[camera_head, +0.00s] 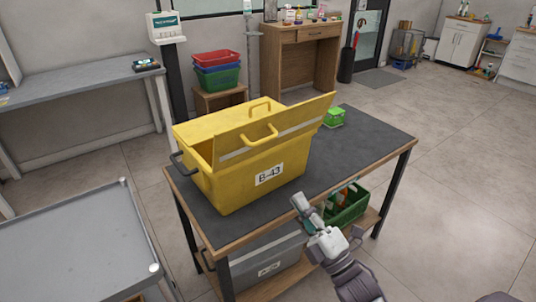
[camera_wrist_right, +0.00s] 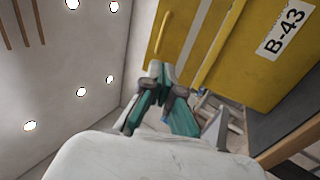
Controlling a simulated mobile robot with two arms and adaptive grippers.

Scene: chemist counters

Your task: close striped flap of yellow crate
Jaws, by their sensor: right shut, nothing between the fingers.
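The yellow crate (camera_head: 235,185) with a B-43 label stands on the dark-topped table. Its striped flap (camera_head: 300,118), yellow with a grey stripe and a yellow handle, is raised and tilted on the near side. A gap shows at its left end. The far flap, also with a handle, lies behind it. My right gripper (camera_head: 303,207) is shut and empty, apart from the crate, in front of its right side near the table's front edge. In the right wrist view, the shut fingers (camera_wrist_right: 167,97) show before the crate (camera_wrist_right: 255,62) and striped flap (camera_wrist_right: 180,28). My left gripper is out of view.
A grey crate (camera_head: 268,258) and a green bin (camera_head: 347,208) are on the lower shelf. A grey cart (camera_head: 75,250) stands at left. Open floor lies to the right.

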